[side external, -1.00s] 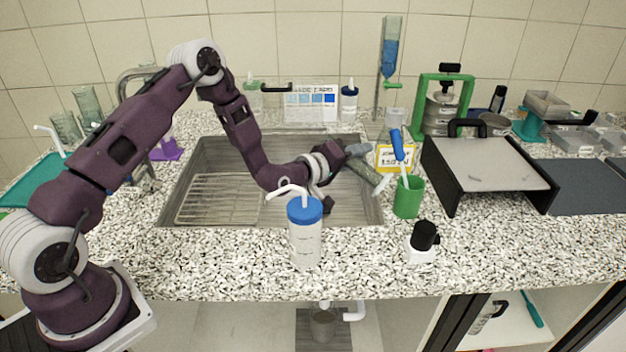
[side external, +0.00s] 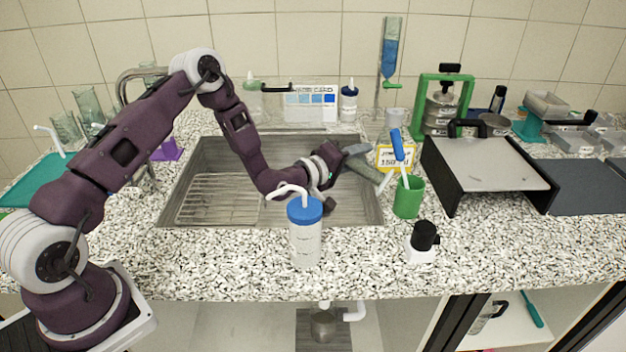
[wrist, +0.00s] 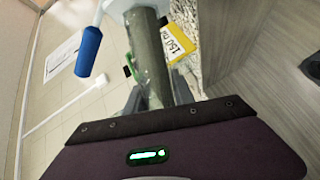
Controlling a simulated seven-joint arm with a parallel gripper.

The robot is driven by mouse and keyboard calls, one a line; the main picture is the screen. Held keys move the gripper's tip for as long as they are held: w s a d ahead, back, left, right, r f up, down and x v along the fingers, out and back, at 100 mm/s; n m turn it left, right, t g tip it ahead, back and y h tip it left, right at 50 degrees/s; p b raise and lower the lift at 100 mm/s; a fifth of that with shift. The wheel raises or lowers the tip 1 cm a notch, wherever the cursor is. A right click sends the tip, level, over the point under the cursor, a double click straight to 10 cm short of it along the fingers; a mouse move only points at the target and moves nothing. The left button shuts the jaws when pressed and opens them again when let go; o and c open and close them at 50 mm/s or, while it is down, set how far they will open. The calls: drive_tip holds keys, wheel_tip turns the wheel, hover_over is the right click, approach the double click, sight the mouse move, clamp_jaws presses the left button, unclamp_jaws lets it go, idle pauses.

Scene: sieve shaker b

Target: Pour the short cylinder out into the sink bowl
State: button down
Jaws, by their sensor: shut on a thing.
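The short cylinder is a greenish, see-through tube (side external: 364,174), held at a slant over the right end of the sink bowl. In the wrist view, the tube (wrist: 150,58) runs between the two fingers and away from the wrist. My gripper (side external: 350,158) is shut on it; its fingers also show in the wrist view (wrist: 158,98). The sink bowl (side external: 250,150) is a grey metal basin set in the counter, with a wire rack (side external: 215,195) on its left. I cannot make out any liquid in the tube or which end is its mouth.
A green cup (side external: 408,198) with a blue-handled tool stands just right of the sink, beside a yellow card (side external: 396,159). A blue-lidded bottle (side external: 305,235) stands in front of the sink. A black-framed stand (side external: 490,165) is farther right.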

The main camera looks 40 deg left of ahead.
drive_tip(key=shift+s+a+f+n, duration=0.1)
drive_tip(key=shift+a+f+n, duration=0.15)
drive_tip(key=shift+f+n, duration=0.2)
drive_tip(key=shift+s+a+f+n, duration=0.1)
drive_tip(key=shift+a+f+n, duration=0.15)
drive_tip(key=shift+f+n, duration=0.15)
idle(0.4)
drive_tip(key=shift+a+f+n+t+h, duration=0.1)
drive_tip(key=shift+f+n+t+h, duration=0.1)
drive_tip(key=shift+n+t+h, duration=0.35)
idle(0.9)
drive_tip(key=shift+a+r+n+t, duration=0.1)
drive_tip(key=shift+r+n+t, duration=0.25)
drive_tip(key=shift+r+n, duration=0.4)
idle(0.5)
